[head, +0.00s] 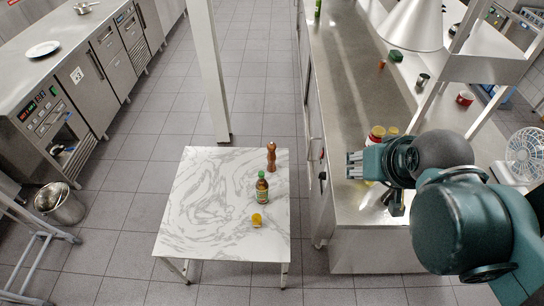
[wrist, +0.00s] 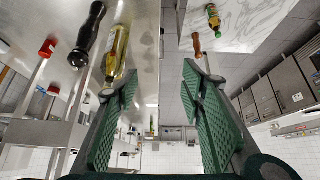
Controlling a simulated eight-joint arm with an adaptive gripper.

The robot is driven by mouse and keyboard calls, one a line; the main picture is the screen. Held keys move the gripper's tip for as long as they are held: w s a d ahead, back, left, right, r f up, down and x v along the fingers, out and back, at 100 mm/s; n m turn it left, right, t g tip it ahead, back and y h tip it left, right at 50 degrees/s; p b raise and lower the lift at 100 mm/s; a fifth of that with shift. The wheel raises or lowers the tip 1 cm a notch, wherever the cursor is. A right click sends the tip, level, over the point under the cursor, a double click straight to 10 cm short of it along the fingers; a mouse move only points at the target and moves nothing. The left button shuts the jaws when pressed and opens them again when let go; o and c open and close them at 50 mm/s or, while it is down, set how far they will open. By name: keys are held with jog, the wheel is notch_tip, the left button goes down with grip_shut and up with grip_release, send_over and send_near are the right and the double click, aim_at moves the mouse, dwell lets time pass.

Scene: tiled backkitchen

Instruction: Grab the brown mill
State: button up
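The brown mill (head: 271,156) stands upright near the far right corner of the white marble-topped table (head: 200,205). In the wrist view the mill (wrist: 197,45) shows small at upper right, beyond the fingertips. My gripper (head: 354,165) is right of the table, over the edge of the steel counter, well apart from the mill. In the wrist view its two green fingers (wrist: 160,88) are spread wide with nothing between them.
A green-capped sauce bottle (head: 262,188) stands just in front of the mill, with a small yellow item (head: 257,220) nearer. The steel counter (head: 350,100) holds red-lidded jars (head: 376,133); the wrist view shows a dark bottle (wrist: 88,36) and a yellowish bottle (wrist: 117,54). The table's left side is clear.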

jog(key=shift+o, duration=0.5)
jog(key=w+a+r+m+g+b, duration=0.1)
jog(key=w+a+r+b, duration=0.15)
jog(key=w+r, duration=0.4)
jog(key=w+a+r+m+b, duration=0.1)
jog(key=w+a+r+b, duration=0.15)
jog(key=w+r, duration=0.4)
jog(key=m+g+h+b, duration=0.3)
jog(key=m+b, duration=0.2)
jog(key=b, duration=0.7)
send_over(271, 145)
notch_tip(271, 145, down, 9)
jog(key=f, duration=4.9)
jog(key=shift+s+f, duration=0.2)
jog(key=shift+f, duration=0.15)
